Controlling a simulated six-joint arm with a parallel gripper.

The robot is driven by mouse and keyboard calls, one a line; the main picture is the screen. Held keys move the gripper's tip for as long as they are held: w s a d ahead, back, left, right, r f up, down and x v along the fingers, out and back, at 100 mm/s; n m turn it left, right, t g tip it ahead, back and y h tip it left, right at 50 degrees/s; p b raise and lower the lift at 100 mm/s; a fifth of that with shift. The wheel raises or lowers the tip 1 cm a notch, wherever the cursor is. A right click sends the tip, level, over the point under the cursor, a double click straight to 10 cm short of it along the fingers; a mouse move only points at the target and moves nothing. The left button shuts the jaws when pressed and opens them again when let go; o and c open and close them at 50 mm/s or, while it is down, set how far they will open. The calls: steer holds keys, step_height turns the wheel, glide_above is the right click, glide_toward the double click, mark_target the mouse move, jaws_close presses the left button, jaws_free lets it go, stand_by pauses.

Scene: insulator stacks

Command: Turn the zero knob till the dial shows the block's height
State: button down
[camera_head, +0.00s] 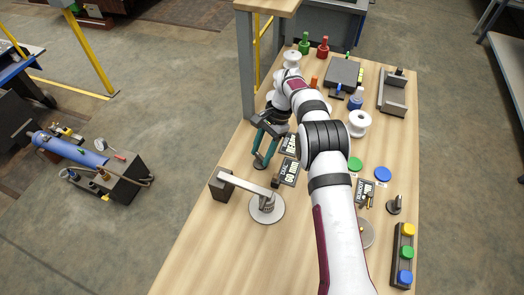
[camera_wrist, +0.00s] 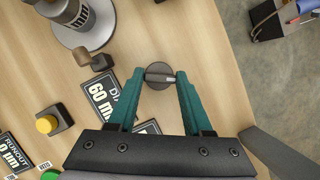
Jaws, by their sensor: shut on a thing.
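My gripper (camera_wrist: 157,79) has teal fingers and is shut on a small dark round knob with a pale bar across its top (camera_wrist: 158,86). In the head view my gripper (camera_head: 263,149) reaches down to the bench, with the knob (camera_head: 260,163) at its tips. A dark sign (camera_wrist: 103,95) beside it reads "60 mm" under a partly hidden word; in the head view this dial sign (camera_head: 287,172) shows "60 mm". I cannot tell which thing is the block meant; a dark block (camera_head: 220,186) stands at the bench's left edge.
A round-based stand (camera_head: 267,209) with a pale arm stands in front of the knob. Another sign (camera_head: 290,145) lies behind the dial sign. A grey post (camera_head: 246,65) stands left of my arm.

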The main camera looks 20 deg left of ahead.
stand_by(0.3)
steer(key=shift+c, duration=1.6)
jaws_free()
steer(key=v, duration=0.7)
steer(key=shift+r, duration=0.25)
steer(key=shift+w+d, duration=0.1)
